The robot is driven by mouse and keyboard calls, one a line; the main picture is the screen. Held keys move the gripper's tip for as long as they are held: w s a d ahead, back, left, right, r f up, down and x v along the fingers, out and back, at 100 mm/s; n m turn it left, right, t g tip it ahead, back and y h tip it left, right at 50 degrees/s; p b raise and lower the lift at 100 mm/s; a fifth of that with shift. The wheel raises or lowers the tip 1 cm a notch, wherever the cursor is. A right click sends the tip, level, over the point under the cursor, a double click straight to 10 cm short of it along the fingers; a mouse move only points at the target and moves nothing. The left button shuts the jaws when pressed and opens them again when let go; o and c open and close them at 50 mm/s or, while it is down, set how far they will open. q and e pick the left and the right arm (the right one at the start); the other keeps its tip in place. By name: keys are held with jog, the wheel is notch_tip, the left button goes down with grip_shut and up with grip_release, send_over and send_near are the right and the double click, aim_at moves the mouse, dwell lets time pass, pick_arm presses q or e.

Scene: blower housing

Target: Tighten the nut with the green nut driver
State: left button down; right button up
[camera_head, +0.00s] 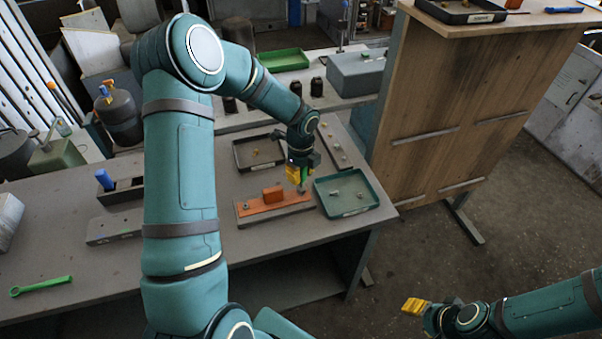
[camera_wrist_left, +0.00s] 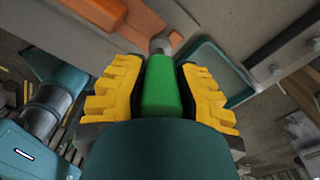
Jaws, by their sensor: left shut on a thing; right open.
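My left gripper (camera_head: 298,172) is shut on the green nut driver (camera_head: 304,174), whose handle sits between the yellow fingers in the left wrist view (camera_wrist_left: 161,88). The driver's grey metal end (camera_wrist_left: 161,44) points away from the gripper. In the head view it is over or at the right end of the fixture board (camera_head: 244,219), which carries an orange housing (camera_head: 257,207). I cannot make out the nut, or whether the driver touches it. My right gripper (camera_head: 416,306) is off to the lower right, away from the table, empty and open.
A green-rimmed tray (camera_head: 372,184) with small parts lies close right of the board. A dark tray (camera_head: 238,155) lies behind it. A blue-handled tool (camera_head: 105,179) stands at the left, and a green wrench (camera_head: 40,286) lies front left. The front left tabletop is mostly clear.

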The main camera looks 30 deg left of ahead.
pick_arm(q)
jog(key=shift+r+p, duration=1.5)
jog(key=shift+r, duration=1.8)
jog(key=shift+d+f+b, duration=0.1)
jog(key=shift+b, duration=0.2)
